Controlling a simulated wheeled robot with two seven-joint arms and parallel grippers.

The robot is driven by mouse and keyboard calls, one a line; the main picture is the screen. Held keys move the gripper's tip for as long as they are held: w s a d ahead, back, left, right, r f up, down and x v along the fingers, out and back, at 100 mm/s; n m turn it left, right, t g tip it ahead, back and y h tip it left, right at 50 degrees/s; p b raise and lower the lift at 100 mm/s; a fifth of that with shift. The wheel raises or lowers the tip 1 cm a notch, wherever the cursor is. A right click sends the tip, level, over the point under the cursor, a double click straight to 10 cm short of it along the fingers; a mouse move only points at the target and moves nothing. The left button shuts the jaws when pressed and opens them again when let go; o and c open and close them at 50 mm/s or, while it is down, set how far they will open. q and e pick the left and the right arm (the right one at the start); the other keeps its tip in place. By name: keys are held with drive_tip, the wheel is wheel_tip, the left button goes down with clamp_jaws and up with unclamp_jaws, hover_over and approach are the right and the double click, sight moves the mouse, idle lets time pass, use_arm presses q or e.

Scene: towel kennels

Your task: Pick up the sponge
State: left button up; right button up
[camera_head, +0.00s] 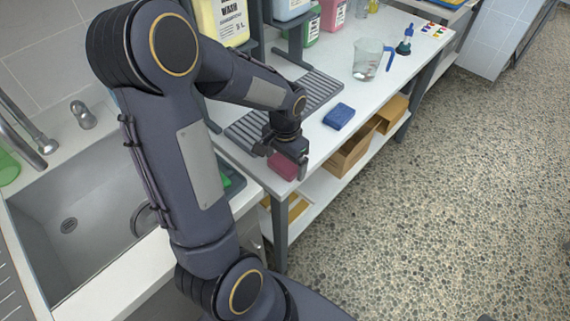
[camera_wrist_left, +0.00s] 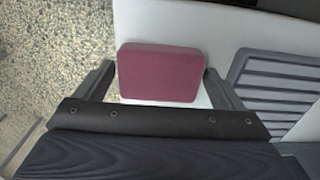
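A dark red sponge (camera_head: 283,166) lies near the front edge of the white counter, partly hidden behind my left gripper (camera_head: 293,153). In the left wrist view the red sponge (camera_wrist_left: 160,73) appears between the two spread fingers, one on each side. My left gripper is open and just above it; I cannot tell whether the fingers touch its sides. A blue sponge (camera_head: 339,116) lies farther along the counter, to the right of the gripper. My right gripper is not in view.
A grey ridged drain mat (camera_head: 321,92) lies behind the sponges. A sink (camera_head: 65,250) is at left. Cardboard boxes (camera_head: 350,152) sit on the shelf below. Soap jugs (camera_head: 222,20) stand on a rack.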

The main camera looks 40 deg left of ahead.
sight(287, 161)
use_arm(q)
drive_tip(key=c, duration=0.8)
drive_tip(key=shift+r, duration=0.55)
wheel_tip(287, 161, up, 3)
drive_tip(key=shift+w+d+f, duration=0.15)
drive_tip(key=shift+f, duration=0.05)
drive_tip(key=w+d+r, duration=0.1)
drive_tip(key=d+r, duration=0.2)
drive_tip(key=d, duration=0.1)
drive_tip(key=w+d+r, duration=0.1)
drive_tip(key=d+r, duration=0.2)
drive_tip(key=d, duration=0.2)
drive_tip(key=w+d+r, duration=0.1)
drive_tip(key=d+r, duration=0.2)
drive_tip(key=d, duration=0.1)
drive_tip(key=shift+d+r+p, duration=0.15)
drive_tip(key=shift+d+p, duration=0.05)
drive_tip(key=shift+p, duration=0.2)
